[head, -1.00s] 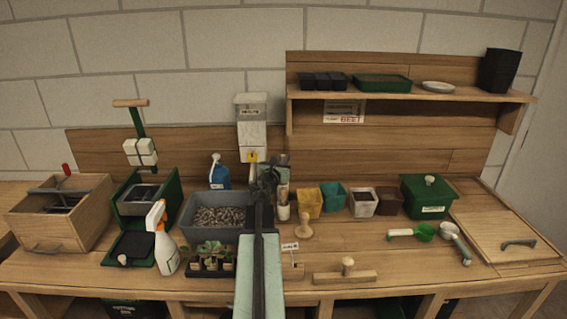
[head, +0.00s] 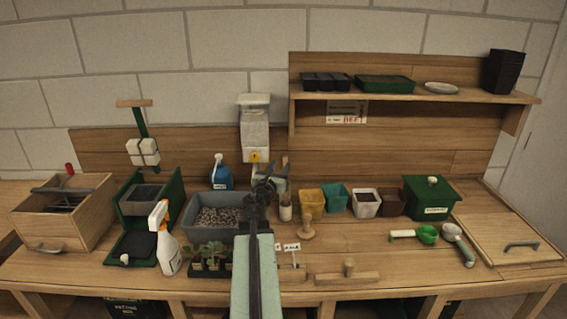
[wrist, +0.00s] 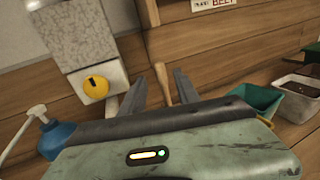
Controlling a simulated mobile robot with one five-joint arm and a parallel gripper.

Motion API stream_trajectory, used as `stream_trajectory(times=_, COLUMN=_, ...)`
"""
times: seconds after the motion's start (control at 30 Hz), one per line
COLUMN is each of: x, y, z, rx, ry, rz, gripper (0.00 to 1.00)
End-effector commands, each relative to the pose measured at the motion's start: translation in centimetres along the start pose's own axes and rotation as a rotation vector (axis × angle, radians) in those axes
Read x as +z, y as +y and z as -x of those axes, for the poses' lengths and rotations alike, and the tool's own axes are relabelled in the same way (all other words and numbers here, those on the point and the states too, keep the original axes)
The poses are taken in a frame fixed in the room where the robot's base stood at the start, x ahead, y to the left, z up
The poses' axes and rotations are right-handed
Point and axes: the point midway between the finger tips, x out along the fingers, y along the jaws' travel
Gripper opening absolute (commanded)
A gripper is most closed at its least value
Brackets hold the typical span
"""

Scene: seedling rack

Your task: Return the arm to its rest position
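My arm (head: 255,270) reaches forward from the bottom middle of the head view, over the bench. My gripper (head: 272,172) is at its far end, raised in front of the back board, right of the grey gravel tub and below the wall dispenser. In the wrist view my gripper (wrist: 160,92) shows two dark fingers apart, with nothing held between them. A wooden handle (wrist: 161,82) shows in the gap, seemingly behind the fingers. The lower parts of the fingers are hidden by my gripper's body.
The wooden bench (head: 410,275) is crowded. Near my arm are the gravel tub (head: 190,228), seedling tray (head: 212,270), spray bottle (head: 168,250), wall dispenser (head: 255,135), wooden dibber (head: 306,232) and yellow pot (head: 312,207). A shelf (head: 440,95) juts out at upper right.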

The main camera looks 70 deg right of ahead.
Motion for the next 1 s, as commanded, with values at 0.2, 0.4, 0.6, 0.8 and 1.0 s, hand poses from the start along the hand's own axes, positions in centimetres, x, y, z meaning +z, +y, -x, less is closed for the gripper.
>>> stream_trajectory(times=0.2, x=0.0, y=-0.1, z=0.9, rx=-0.001, ry=0.0, rz=0.0, gripper=0.38)
stream_trajectory(times=0.4, x=0.0, y=0.0, z=0.8, rx=-0.001, ry=0.0, rz=0.0, gripper=0.38)
stream_trajectory(times=0.6, x=1.0, y=0.0, z=0.8, rx=-0.001, ry=0.0, rz=0.0, gripper=0.38)
stream_trajectory(times=0.8, x=5.4, y=0.0, z=0.8, rx=-0.001, ry=0.0, rz=0.0, gripper=0.38)
stream_trajectory(times=1.0, x=8.2, y=0.0, z=0.8, rx=-0.001, ry=0.0, rz=0.0, gripper=0.38)
